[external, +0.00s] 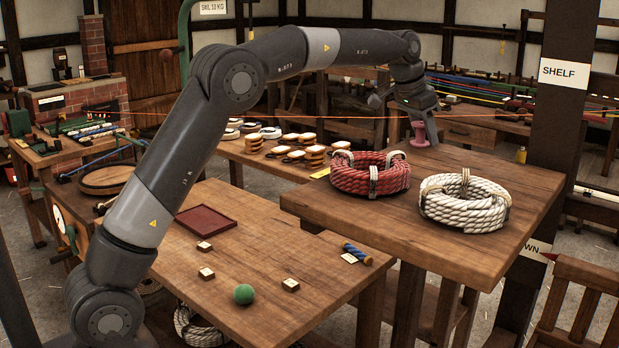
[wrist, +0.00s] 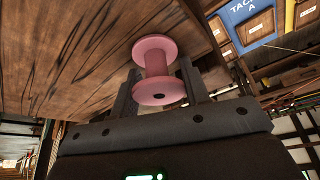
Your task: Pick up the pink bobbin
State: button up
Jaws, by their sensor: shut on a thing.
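The pink bobbin (external: 419,131) is at the far edge of the raised wooden table (external: 490,229), behind the red rope coil. In the wrist view the bobbin (wrist: 156,70) sits between the two fingers of my gripper (wrist: 160,85), with its flanges showing above and below. My gripper (external: 418,112) is shut on the bobbin from above in the external view. Whether the bobbin touches the tabletop or is just clear of it, I cannot tell.
A red rope coil (external: 369,174) and a white rope coil (external: 465,203) lie on the same table. A dark post (external: 560,120) marked SHELF stands at the right. The lower table (external: 262,262) holds a green ball (external: 244,294) and a blue-wrapped piece (external: 357,254).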

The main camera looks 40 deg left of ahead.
jog(key=shift+c, duration=1)
jog(key=shift+r, duration=0.1)
